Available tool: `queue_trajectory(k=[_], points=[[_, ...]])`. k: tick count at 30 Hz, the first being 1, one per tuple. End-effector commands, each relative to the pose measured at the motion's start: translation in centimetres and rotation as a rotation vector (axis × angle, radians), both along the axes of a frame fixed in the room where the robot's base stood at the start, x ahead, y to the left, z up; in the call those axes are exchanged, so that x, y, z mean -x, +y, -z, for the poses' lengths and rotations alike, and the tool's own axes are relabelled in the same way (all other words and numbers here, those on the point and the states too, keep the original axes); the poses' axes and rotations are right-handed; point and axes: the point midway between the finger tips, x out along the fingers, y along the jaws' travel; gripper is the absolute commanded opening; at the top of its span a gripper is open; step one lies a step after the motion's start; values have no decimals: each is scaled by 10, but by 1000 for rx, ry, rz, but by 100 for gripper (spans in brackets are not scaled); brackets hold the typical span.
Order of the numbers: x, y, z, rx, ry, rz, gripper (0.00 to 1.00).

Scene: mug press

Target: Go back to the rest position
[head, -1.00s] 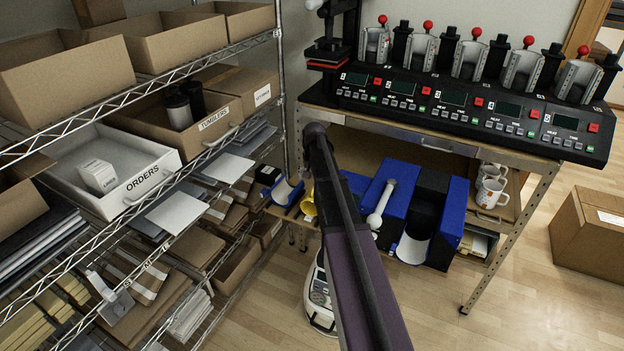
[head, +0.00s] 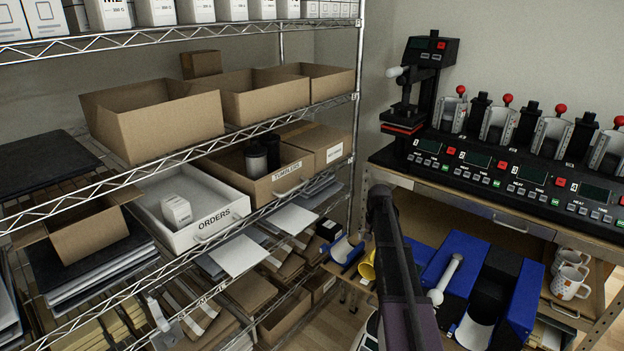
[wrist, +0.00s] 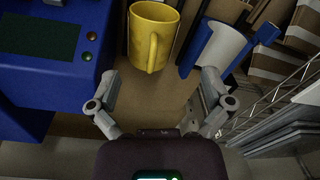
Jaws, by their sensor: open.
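My gripper (wrist: 158,112) shows in the wrist view with its two fingers spread apart and nothing between them. A yellow mug (wrist: 153,36) stands beyond the fingertips, apart from them, with its handle toward me. In the head view my arm reaches down at the lower middle and my gripper is hidden behind it. The yellow mug also shows in the head view (head: 367,266), partly hidden, just left of my arm.
A blue machine (wrist: 55,45) is left of the mug. A wire shelf (head: 190,150) carries the ORDERS tray (head: 215,235) and cardboard boxes. A mug press bench (head: 480,205) stands at right, with patterned mugs (head: 569,289).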

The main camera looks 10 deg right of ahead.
Motion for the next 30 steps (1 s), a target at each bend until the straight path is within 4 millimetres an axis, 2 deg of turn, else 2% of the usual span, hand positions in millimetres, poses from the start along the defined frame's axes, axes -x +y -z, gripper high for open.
queue_trajectory(k=[5,8,12,15,18,21,24,30], points=[[41,47,-3,4,8,-90,100],[74,82,-5,8,14,-167,100],[129,133,-7,15,26,-294,100],[169,165,-9,20,34,-386,100],[204,189,-11,25,41,-466,100],[230,205,-12,29,47,-527,100],[245,215,-13,30,51,-566,100],[251,219,-13,31,53,-588,100]])
